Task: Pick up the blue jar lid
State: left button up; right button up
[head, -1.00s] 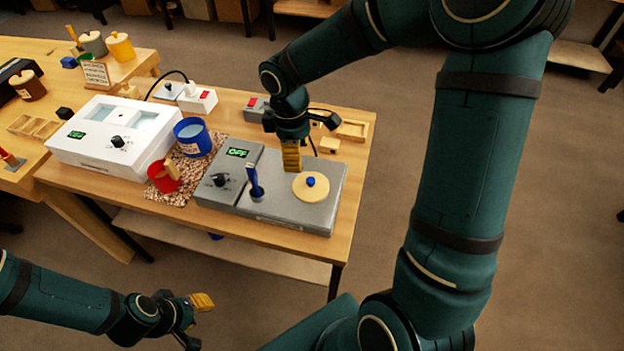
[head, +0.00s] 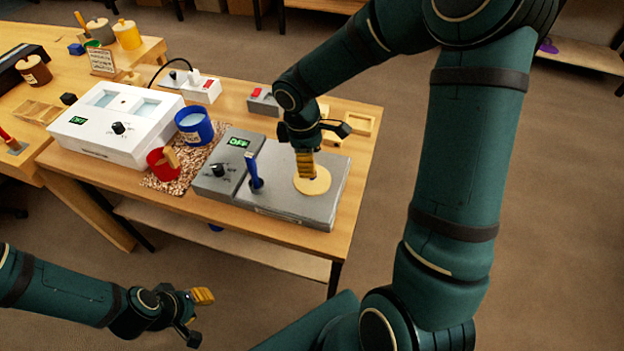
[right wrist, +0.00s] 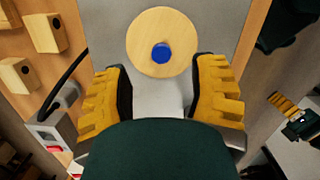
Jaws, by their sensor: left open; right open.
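The lid (head: 321,187) is a round, pale wooden disc lying flat on the grey device (head: 285,211). Its blue knob (right wrist: 161,53) shows in the right wrist view, with the disc (right wrist: 145,38) around it. In the head view my right gripper hides the knob. My right gripper (head: 307,174) is open and empty, pointing down over the lid. In the wrist view the lid lies just beyond its two fingertips (right wrist: 164,78), roughly centred between them. The blue jar (head: 194,140) stands open to the left. My left gripper (head: 200,314) is open and empty, away from the table's front edge.
A blue-handled tool (head: 253,172) stands upright on the grey device, left of the lid. A red pot (head: 160,167) stands beside the blue jar. A white machine (head: 105,135) is further left. Small wooden blocks and a tray (head: 360,123) lie behind my right gripper.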

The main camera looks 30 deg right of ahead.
jog(key=f+b, duration=0.1)
jog(key=f, duration=0.4)
jog(key=shift+s+d+b, duration=0.2)
jog(key=shift+b, duration=0.2)
grip_shut()
